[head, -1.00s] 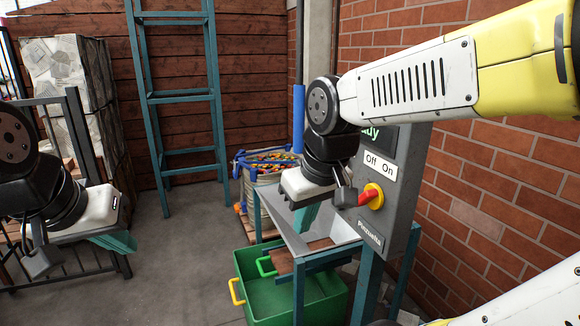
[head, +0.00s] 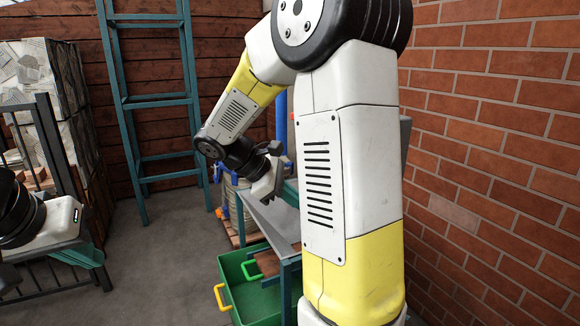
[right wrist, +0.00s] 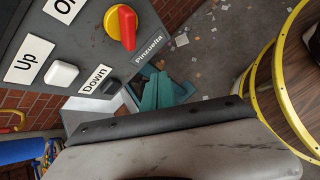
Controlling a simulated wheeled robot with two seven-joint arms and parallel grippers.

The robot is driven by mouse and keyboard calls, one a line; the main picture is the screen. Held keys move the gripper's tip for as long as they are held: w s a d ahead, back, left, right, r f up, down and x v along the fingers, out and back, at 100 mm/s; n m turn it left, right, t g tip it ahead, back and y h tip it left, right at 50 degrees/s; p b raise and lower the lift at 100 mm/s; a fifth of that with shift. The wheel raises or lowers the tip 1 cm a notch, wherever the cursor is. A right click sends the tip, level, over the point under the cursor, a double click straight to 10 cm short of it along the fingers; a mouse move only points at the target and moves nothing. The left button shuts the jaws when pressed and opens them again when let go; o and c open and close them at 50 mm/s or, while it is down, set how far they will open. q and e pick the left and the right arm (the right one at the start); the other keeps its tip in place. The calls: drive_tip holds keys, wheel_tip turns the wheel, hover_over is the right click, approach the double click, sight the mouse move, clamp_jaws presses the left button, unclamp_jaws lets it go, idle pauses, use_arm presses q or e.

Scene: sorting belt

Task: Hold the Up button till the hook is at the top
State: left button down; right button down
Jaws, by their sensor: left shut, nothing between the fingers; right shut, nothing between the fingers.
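The control panel (right wrist: 100,35) fills the upper left of the right wrist view. It has a white button (right wrist: 61,73) beside the "Up" label (right wrist: 30,58), a black button (right wrist: 116,86) beside the "Down" label (right wrist: 95,79), and a red and yellow rotary switch (right wrist: 122,27). My right gripper (right wrist: 163,90) is shut and empty, its teal fingers apart from the white button. In the head view the right gripper (head: 290,190) is partly behind my arm, which hides most of the panel. My left gripper (head: 85,257) is shut and empty at the far left. No hook is visible.
A green crate (head: 232,292) with a yellow handle stands on the floor beside a metal-topped table (head: 262,222). A brick wall (head: 490,160) closes the right side. The floor at middle left is clear.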

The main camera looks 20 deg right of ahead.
drive_tip(key=w+a+r+n+t+h, duration=0.1)
drive_tip(key=w+a+n+h, duration=0.1)
drive_tip(key=w, duration=0.4)
drive_tip(key=w+a+r+n+t+h, duration=0.1)
drive_tip(key=w+a+n+h, duration=0.1)
drive_tip(key=w+n+h, duration=0.3)
drive_tip(key=shift+w+r+t+h, duration=0.3)
drive_tip(key=shift+w+t+h, duration=0.1)
drive_tip(key=shift+w+h, duration=0.55)
drive_tip(key=shift+s+d, duration=0.1)
drive_tip(key=shift+d, duration=0.05)
drive_tip(key=w+d, duration=0.1)
drive_tip(key=d, duration=1.2)
drive_tip(key=shift+d, duration=0.4)
